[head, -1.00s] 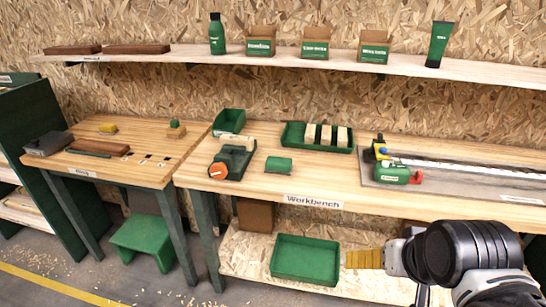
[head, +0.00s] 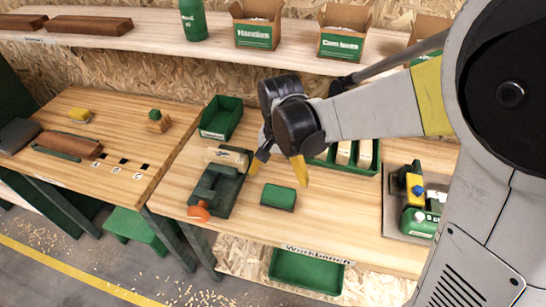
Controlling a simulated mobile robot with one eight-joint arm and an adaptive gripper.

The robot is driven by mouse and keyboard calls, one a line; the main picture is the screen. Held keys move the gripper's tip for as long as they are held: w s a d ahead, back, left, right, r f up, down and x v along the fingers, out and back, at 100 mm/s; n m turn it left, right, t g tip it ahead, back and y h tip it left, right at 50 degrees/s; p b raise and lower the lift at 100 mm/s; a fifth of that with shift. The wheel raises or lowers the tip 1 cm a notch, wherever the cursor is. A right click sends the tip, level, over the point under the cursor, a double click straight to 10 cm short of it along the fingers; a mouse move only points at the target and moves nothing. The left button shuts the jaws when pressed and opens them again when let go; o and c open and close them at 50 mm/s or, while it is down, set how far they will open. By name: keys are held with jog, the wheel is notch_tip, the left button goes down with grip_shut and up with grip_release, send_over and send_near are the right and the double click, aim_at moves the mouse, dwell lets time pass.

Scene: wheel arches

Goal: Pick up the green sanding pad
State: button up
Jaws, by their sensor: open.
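The green sanding pad (head: 278,197) is a small green block lying on the wooden workbench, to the right of a dark green vise-like tool with an orange knob (head: 215,188). My gripper (head: 279,168) is open and empty, with its yellow-tipped fingers spread and pointing down. In the picture its fingertips show just above the pad's far edge, one toward each side. I cannot tell the exact height of the fingers above the bench, and no contact with the pad is visible.
An empty green bin (head: 221,118) stands at the back left of the bench. A green tray with pale blocks (head: 345,153) is partly behind my arm. A clamp-like tool with yellow and green parts (head: 413,203) lies at right. A shelf with boxes (head: 258,27) hangs above.

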aim_at(279, 192)
jog(key=f, duration=0.2)
jog(key=f+b, duration=0.1)
jog(key=shift+s+f, duration=0.1)
jog(key=shift+s, duration=0.15)
notch_tip(279, 192, down, 6)
jog(key=b, duration=0.3)
jog(key=shift+w+d+f, duration=0.1)
jog(key=c, duration=1.1)
